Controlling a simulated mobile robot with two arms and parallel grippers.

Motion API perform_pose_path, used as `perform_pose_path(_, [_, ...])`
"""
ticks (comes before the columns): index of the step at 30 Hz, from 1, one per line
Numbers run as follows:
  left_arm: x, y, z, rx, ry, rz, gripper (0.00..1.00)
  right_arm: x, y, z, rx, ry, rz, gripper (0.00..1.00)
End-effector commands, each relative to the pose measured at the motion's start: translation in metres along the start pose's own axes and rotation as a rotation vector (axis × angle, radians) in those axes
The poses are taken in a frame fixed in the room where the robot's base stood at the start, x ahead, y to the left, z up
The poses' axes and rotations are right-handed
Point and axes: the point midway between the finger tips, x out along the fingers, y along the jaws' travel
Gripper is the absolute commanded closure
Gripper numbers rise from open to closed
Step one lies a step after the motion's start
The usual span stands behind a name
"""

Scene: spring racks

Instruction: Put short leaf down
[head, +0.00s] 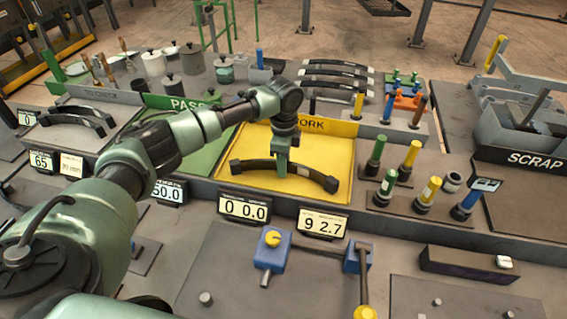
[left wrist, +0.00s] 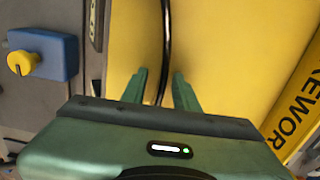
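The short leaf (head: 308,174) is a dark, slightly curved strip on the yellow rework tray (head: 330,153), with thicker ends. It appears to rest on the tray. My left gripper (head: 281,165) points down at its middle. In the left wrist view the leaf (left wrist: 165,40) runs as a thin dark edge between the two green fingers (left wrist: 160,76), with a visible gap on each side. The left gripper is open around it. My right gripper is not in view.
A green pass tray (head: 207,150) lies left of the rework tray. Dark leaves (head: 335,75) are stacked behind it. Several coloured-topped posts (head: 410,160) stand to its right, before the scrap area (head: 530,159). A blue block with a yellow knob (head: 272,251) is in front.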

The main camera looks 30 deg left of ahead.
Motion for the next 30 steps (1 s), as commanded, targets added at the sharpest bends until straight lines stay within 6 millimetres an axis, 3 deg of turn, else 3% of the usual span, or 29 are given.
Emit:
perform_pose_path(8, [-0.017,-0.001,-0.001,0.000,0.003,-0.003,0.70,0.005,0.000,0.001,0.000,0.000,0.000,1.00])
perform_pose_path(21, [-0.104,-0.001,-0.001,0.000,0.002,-0.002,0.70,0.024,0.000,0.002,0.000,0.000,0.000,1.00])
perform_pose_path(30, [-0.123,0.000,0.000,0.000,0.001,0.000,0.70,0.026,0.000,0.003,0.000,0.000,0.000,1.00])
